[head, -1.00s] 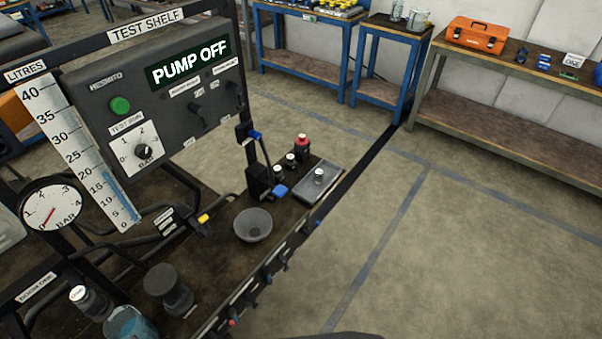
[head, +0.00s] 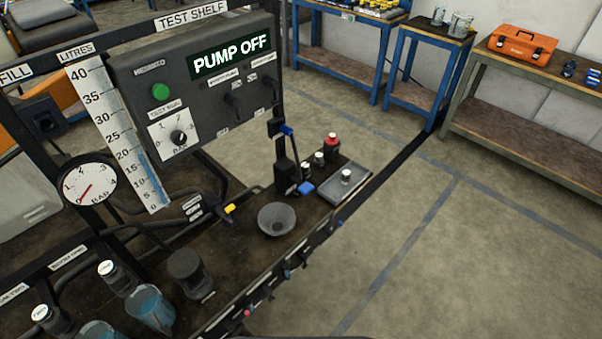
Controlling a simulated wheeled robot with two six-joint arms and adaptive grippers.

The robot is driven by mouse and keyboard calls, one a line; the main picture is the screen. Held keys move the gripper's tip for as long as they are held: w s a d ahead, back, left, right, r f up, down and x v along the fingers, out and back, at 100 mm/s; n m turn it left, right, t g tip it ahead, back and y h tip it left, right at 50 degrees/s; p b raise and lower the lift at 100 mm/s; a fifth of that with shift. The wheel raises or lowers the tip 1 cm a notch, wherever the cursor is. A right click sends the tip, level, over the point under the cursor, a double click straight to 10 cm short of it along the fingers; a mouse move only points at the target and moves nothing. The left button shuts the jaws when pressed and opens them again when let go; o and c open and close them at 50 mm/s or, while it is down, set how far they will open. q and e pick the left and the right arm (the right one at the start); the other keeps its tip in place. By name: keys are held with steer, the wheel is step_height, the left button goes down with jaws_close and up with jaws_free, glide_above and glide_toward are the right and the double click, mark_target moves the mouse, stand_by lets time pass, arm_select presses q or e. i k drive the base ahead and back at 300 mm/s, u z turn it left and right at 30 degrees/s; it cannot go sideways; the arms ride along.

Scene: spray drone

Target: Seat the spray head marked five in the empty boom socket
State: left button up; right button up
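Neither of my grippers is in view. I cannot pick out a spray head marked five or an empty boom socket. A small white-topped piece (head: 346,176) stands on a grey tray (head: 357,187) at the far right end of the test shelf bench. Two similar white-topped pieces (head: 319,158) (head: 306,168) stand left of the tray. Any numbers on them are too small to read. Several small fittings (head: 287,273) line the bench's front edge; I cannot tell what they are.
The panel (head: 215,95) reads PUMP OFF. Open floor (head: 480,260) lies right; worktables stand behind.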

mark_target(305, 167)
steer(key=u, duration=0.55)
steer(key=k, duration=1.3)
steer(key=u, duration=0.25)
steer(key=i, duration=0.3)
steer(key=z, duration=1.25)
steer(key=i, duration=1.75)
steer(key=u, duration=1.1)
steer(key=i, duration=0.55)
steer(key=u, duration=0.65)
